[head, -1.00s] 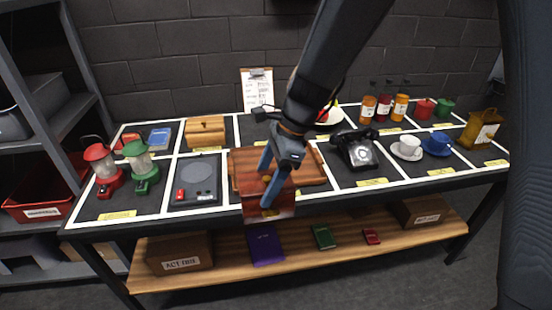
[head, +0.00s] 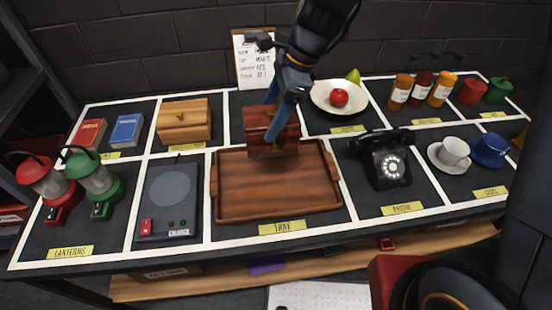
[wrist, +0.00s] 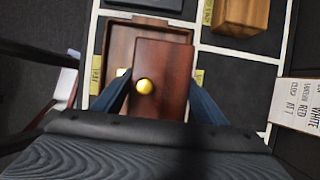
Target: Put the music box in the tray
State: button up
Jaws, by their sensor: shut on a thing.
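The music box (head: 258,148) is a dark reddish-brown wooden box with a gold knob. My gripper (head: 277,122) is shut on it, with the blue fingers on either side. In the head view it overlaps the back edge of the brown wooden tray (head: 270,196), whose visible floor is empty. In the wrist view the music box (wrist: 172,62) appears over part of the tray (wrist: 120,48), with the gold knob between the fingers (wrist: 158,95). Its underside is hidden, so I cannot tell its exact height.
A charger pad (head: 170,195) and lanterns (head: 95,182) lie left of the tray. A black telephone (head: 386,165) stands to its right. A light wooden box (head: 183,125) is at the back left. A bowl with fruit (head: 338,100) is behind right. A clipboard (head: 254,60) stands behind.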

jog(key=shift+w+f, duration=0.25)
jog(key=shift+f+p, duration=0.55)
jog(key=shift+f, duration=4.15)
jog(key=shift+f, duration=0.15)
jog(key=o, duration=2.1)
jog(key=shift+w+d+r, duration=0.1)
jog(key=shift+r, duration=0.35)
jog(key=b+v, duration=0.1)
jog(key=v, duration=1)
jog(key=shift+d+r+b, duration=0.15)
jog(key=shift+b, duration=0.25)
